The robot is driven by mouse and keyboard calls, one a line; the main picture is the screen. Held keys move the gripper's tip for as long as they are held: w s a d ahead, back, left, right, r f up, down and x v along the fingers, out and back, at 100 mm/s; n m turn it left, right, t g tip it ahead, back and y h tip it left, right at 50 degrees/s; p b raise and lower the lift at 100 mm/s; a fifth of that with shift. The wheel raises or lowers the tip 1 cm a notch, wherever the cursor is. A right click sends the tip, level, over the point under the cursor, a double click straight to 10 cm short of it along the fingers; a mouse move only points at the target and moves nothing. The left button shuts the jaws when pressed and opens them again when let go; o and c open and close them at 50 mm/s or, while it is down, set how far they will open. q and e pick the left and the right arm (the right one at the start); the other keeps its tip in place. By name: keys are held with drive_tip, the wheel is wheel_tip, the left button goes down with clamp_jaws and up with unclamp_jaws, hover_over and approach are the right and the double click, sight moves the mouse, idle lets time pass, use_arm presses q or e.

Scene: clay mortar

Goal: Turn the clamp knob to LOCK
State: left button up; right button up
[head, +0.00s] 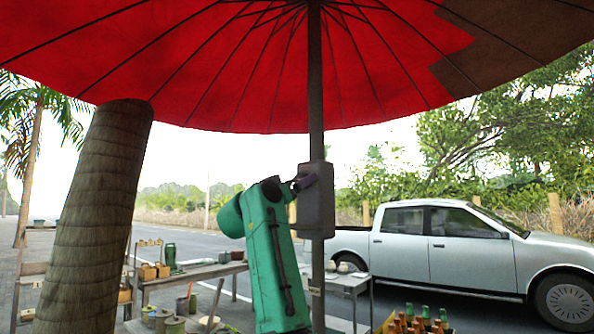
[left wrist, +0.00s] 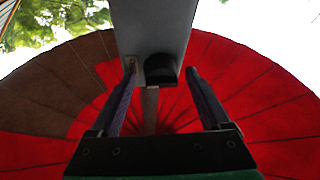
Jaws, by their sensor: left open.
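The grey clamp box (head: 316,215) sits on the dark umbrella pole (head: 315,90) under the red umbrella. In the left wrist view the box (left wrist: 156,25) fills the top middle, and a black rounded knob (left wrist: 161,72) sticks out of its lower part. My left gripper (head: 304,182) is at the box's left side in the head view, its purple fingers partly hidden. In the left wrist view my left gripper (left wrist: 162,74) is open, with one finger on each side of the knob and a visible gap on both sides. No LOCK mark is readable. My right gripper is not in view.
The red and brown umbrella canopy (head: 240,75) spreads overhead. A thick trunk (head: 95,220) stands at left. Tables (head: 195,275) with pots and boxes stand behind, and bottles (head: 425,318) are at the bottom right. A silver pickup (head: 450,245) is parked on the right.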

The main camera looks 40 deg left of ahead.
use_arm(q)
drive_tip(key=shift+w, duration=0.1)
clamp_jaws()
drive_tip(key=shift+n, duration=0.4)
drive_tip(key=n+y+p, duration=0.1)
drive_tip(key=n, duration=0.1)
drive_tip(key=n+g+y+p, duration=0.1)
drive_tip(key=n, duration=0.1)
drive_tip(key=n+y+p, duration=0.1)
drive_tip(key=n, duration=0.1)
drive_tip(key=shift+d+r+g, duration=0.2)
drive_tip(key=shift+r+g, duration=0.1)
drive_tip(key=shift+g, duration=0.1)
drive_tip(key=n+g+p, duration=0.1)
drive_tip(key=n, duration=0.1)
drive_tip(key=n+g+p, duration=0.1)
drive_tip(key=n+p, duration=0.1)
drive_tip(key=n, duration=0.1)
drive_tip(key=n+y+p, duration=0.1)
drive_tip(key=n+p, duration=0.1)
drive_tip(key=shift+r+g, duration=0.25)
drive_tip(key=shift+g, duration=0.15)
drive_tip(key=n+g+p, duration=0.1)
drive_tip(key=n, duration=0.2)
drive_tip(key=shift+n+g+h, duration=0.4)
drive_tip(key=shift+n+g, duration=0.3)
drive_tip(key=shift+n, duration=1)
